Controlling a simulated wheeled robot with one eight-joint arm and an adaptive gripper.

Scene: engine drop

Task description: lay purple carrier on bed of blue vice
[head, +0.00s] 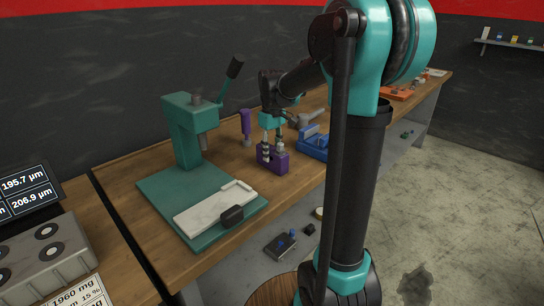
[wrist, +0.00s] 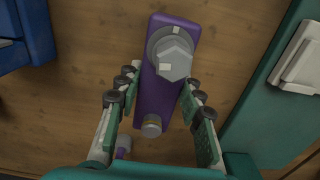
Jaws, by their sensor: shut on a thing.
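The purple carrier (head: 273,160) is a purple block at the middle of the bench in the head view. In the wrist view the carrier (wrist: 155,97) is long and narrow, with a grey hex-headed part at its far end and a small round metal piece at its near end. My gripper (wrist: 160,101) is shut on its sides, between the two ends. In the head view my gripper (head: 271,150) points down at it; I cannot tell whether it is clear of the bench. The blue vice (head: 313,145) stands just right of the carrier, and part of it shows at upper left in the wrist view (wrist: 24,38).
A teal press (head: 183,135) with a white plate (head: 213,210) on its base stands left of the carrier. A purple-handled tool (head: 246,124) stands behind the carrier. An orange item (head: 397,93) lies farther along the wooden bench (head: 130,157).

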